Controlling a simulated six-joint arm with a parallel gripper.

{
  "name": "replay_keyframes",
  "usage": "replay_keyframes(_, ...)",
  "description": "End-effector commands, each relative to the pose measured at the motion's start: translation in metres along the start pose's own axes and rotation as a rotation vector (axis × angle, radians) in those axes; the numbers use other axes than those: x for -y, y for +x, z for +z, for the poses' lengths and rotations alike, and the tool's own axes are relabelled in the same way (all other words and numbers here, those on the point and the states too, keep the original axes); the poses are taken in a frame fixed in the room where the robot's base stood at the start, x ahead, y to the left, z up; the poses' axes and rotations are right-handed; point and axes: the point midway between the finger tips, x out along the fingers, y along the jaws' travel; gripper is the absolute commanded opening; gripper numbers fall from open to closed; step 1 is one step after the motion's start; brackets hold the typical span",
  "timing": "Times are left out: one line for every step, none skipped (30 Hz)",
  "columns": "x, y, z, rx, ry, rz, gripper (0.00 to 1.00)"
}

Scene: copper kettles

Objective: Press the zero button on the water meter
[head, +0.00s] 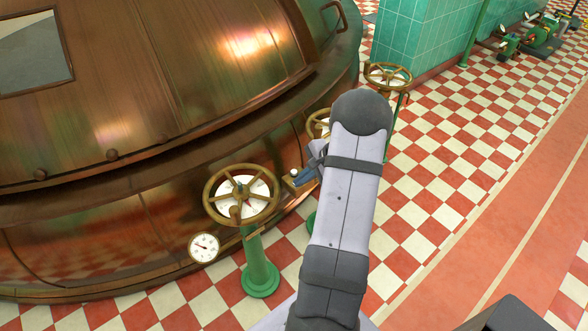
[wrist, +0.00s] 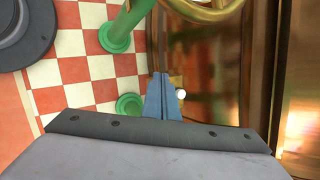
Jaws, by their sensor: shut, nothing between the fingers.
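A small brass box (head: 289,184), which looks like the water meter, is mounted low on the copper kettle's side in the head view. Its face and markings are mostly hidden by my gripper (head: 298,177). In the wrist view a small round white button (wrist: 181,93) shows just right of my blue fingers (wrist: 160,78), against the dark copper wall. The fingers are shut together with nothing between them. They are close to the button; I cannot tell whether they touch the box.
A brass handwheel with a white dial (head: 241,196) stands on a green pedestal (head: 259,265) left of my gripper. A round white gauge (head: 204,247) is further left. The copper kettle (head: 110,225) fills the left. Another handwheel (head: 388,77) stands behind. The checkered floor (head: 450,150) is open to the right.

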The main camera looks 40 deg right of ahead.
Motion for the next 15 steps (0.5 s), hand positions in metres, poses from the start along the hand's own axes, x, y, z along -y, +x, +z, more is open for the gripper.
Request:
replay_keyframes(0.020,-0.005,-0.005,-0.011,0.027,-0.048,0.00)
replay_keyframes(0.031,-0.009,-0.008,-0.015,0.046,-0.076,0.00)
replay_keyframes(0.044,-0.013,-0.010,-0.018,0.072,-0.112,0.00)
replay_keyframes(0.054,-0.016,-0.012,-0.020,0.092,-0.138,0.00)
replay_keyframes(0.062,-0.019,-0.014,-0.020,0.109,-0.162,0.00)
replay_keyframes(0.073,-0.023,-0.015,-0.019,0.137,-0.193,0.00)
replay_keyframes(0.081,-0.025,-0.017,-0.017,0.158,-0.215,0.00)
replay_keyframes(0.088,-0.028,-0.017,-0.014,0.179,-0.236,0.00)
replay_keyframes(0.095,-0.031,-0.018,-0.008,0.212,-0.262,0.00)
replay_keyframes(0.100,-0.032,-0.017,-0.002,0.237,-0.277,0.00)
replay_keyframes(0.102,-0.033,-0.017,0.005,0.261,-0.289,0.00)
replay_keyframes(0.105,-0.034,-0.016,0.014,0.295,-0.303,0.00)
replay_keyframes(0.106,-0.034,-0.016,0.019,0.315,-0.307,0.00)
replay_keyframes(0.106,-0.034,-0.015,0.022,0.328,-0.306,0.00)
replay_keyframes(0.106,-0.034,-0.015,0.025,0.339,-0.305,0.00)
